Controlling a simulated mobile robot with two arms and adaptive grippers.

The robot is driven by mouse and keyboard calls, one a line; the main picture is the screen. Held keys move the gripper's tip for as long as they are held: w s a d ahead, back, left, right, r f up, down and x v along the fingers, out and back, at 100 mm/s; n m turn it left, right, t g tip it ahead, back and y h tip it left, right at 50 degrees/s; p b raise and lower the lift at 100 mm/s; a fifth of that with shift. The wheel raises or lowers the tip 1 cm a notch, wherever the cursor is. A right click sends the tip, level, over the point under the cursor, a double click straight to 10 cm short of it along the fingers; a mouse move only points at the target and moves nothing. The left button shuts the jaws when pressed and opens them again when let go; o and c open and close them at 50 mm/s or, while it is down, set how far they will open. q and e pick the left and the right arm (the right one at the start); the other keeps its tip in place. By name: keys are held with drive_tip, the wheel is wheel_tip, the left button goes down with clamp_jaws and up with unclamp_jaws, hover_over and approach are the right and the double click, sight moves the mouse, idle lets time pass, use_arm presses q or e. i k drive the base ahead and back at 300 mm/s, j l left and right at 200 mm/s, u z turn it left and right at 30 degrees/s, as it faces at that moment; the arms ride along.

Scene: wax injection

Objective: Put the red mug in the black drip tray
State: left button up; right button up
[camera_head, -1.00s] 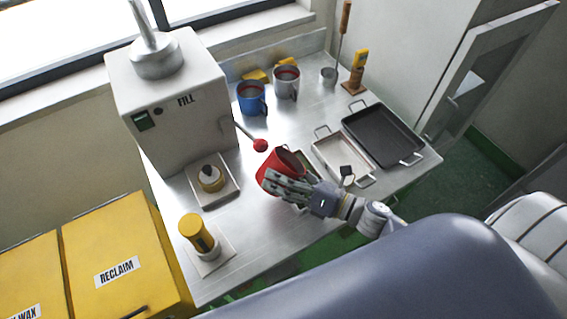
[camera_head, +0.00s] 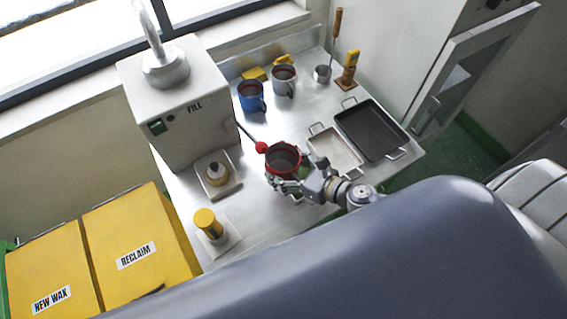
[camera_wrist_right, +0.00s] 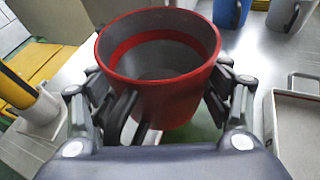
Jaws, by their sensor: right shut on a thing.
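The red mug (camera_head: 283,157) is held in my right gripper (camera_head: 287,184) over the metal table, near the front edge. It also shows large in the right wrist view (camera_wrist_right: 160,75), with the fingers on both its sides, its grey inside visible and its handle toward the palm. The mug is close to upright in the head view. The black drip tray (camera_head: 369,130) lies on the table to the right of the mug and looks empty. My left gripper does not show.
A pale metal tray (camera_head: 335,150) lies between the mug and the black tray. A lever with a red knob (camera_head: 261,147) is just left of the mug. Blue mug (camera_head: 251,97) and grey mug (camera_head: 284,80) stand at the back. The wax machine (camera_head: 185,105) stands left.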

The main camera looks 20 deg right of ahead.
sight(373, 136)
drive_tip(key=l+z, duration=0.15)
drive_tip(key=l, duration=0.35)
drive_tip(key=i+l+z, duration=0.15)
drive_tip(key=l, duration=0.3)
drive_tip(key=i+l+z, duration=0.2)
drive_tip(key=l, duration=0.3)
drive_tip(key=k, duration=0.05)
